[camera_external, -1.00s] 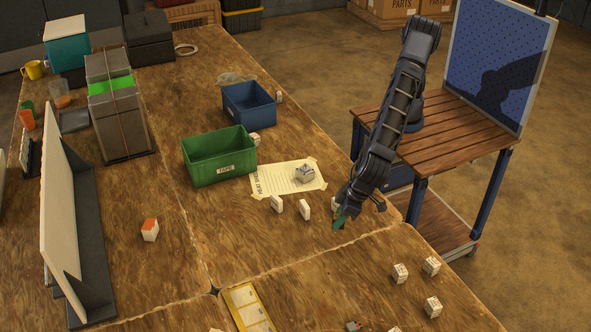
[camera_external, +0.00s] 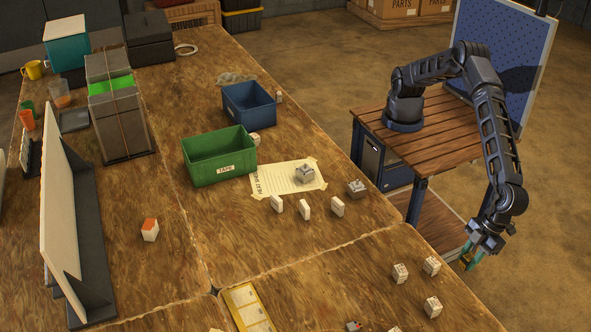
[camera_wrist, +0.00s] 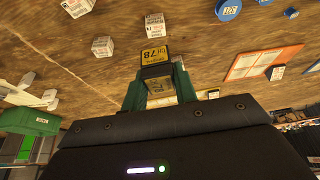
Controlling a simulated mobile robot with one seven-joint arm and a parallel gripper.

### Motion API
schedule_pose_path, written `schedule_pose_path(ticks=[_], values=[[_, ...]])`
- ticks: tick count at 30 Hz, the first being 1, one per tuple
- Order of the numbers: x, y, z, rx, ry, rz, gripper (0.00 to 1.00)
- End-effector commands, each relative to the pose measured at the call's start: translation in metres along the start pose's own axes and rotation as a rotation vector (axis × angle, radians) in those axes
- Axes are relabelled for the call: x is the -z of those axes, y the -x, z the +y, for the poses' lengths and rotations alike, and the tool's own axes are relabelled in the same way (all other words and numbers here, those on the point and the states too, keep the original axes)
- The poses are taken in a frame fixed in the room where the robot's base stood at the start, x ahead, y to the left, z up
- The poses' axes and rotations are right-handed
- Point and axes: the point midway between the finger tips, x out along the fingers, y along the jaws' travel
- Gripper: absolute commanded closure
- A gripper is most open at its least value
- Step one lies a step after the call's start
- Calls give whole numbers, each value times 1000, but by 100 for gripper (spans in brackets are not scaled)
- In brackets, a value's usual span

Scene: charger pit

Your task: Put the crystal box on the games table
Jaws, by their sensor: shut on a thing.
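My gripper (camera_external: 470,260) is out past the right edge of the wooden table (camera_external: 330,250), above the floor. Its green fingers are shut on a small dark box with yellow labels (camera_wrist: 155,54), one reading 78. The held box shows only as a small yellowish patch in the external view (camera_external: 466,258). I cannot read the word crystal on it. No surface is marked as the games table; the large wooden table holds many small goods.
Small white boxes (camera_external: 401,273) stand near the table's right corner. More white boxes (camera_external: 304,209) stand by a taped sheet (camera_external: 280,179). A green TAPE bin (camera_external: 219,158) and blue bin (camera_external: 249,105) are farther back.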

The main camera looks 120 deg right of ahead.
Motion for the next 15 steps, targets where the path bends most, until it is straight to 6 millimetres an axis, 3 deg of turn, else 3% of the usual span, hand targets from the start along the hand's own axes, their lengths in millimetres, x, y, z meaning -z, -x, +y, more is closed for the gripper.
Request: schedule_pose_path(ticks=[6, 15], values=[[-18, -2, -11, 9, 25, -1, 93], [-42, -58, -11, 8, 25, -2, 93]])
